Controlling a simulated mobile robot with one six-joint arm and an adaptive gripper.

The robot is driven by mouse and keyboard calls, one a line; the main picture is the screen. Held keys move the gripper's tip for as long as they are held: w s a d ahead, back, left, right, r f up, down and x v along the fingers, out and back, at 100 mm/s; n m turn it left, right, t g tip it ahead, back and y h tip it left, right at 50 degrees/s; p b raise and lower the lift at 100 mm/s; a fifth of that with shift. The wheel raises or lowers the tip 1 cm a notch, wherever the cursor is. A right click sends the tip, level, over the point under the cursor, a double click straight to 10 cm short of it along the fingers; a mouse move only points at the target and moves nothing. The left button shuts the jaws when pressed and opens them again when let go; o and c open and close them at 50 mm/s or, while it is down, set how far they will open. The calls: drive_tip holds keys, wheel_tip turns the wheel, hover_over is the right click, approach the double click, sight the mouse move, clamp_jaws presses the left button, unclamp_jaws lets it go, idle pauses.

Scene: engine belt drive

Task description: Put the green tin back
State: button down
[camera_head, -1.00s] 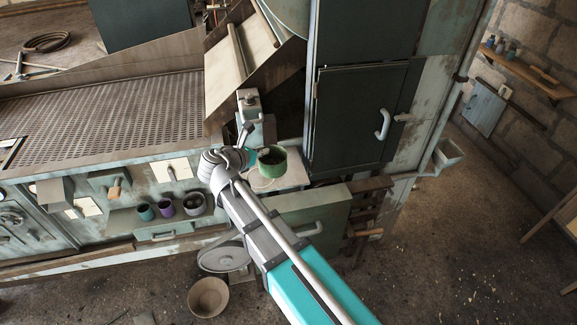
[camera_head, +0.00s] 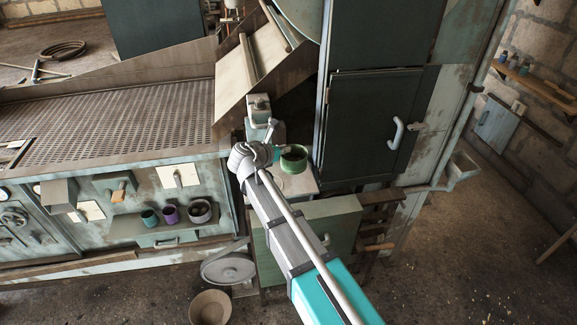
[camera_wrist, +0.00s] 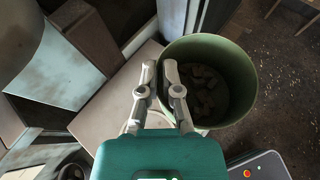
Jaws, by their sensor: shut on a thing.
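The green tin (camera_head: 293,160) is an open round can at the end of my arm, in front of the dark cabinet. In the wrist view the tin (camera_wrist: 248,82) stands upright with dark lumps inside. My gripper (camera_wrist: 158,70) is shut on the near left part of its rim, one finger on the inner side. In the head view my gripper (camera_head: 277,153) is small and partly hidden by the wrist. The tin shows over or beside a small pale plate (camera_head: 297,184); I cannot tell whether it touches it.
A teal tin (camera_head: 149,217), a purple tin (camera_head: 170,214) and a grey pot (camera_head: 200,211) stand on a small shelf on the bench front. A bowl (camera_head: 210,308) lies on the floor. The dark cabinet (camera_head: 365,125) stands close right of the tin.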

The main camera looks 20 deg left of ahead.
sight(289, 154)
drive_tip(key=shift+w+d+f+b, duration=0.1)
drive_tip(key=shift+w+f+b, duration=0.85)
drive_tip(key=shift+f, duration=0.15)
drive_tip(key=shift+w+f+b, duration=0.8)
drive_tip(key=shift+f+b, duration=0.1)
drive_tip(key=shift+f, duration=0.2)
drive_tip(key=shift+w+f+b, duration=0.4)
drive_tip(key=shift+f+b, duration=0.15)
wheel_tip(289, 154, down, 3)
drive_tip(key=b, duration=0.3)
drive_tip(key=c, duration=0.8)
unclamp_jaws()
drive_tip(key=shift+r, duration=0.1)
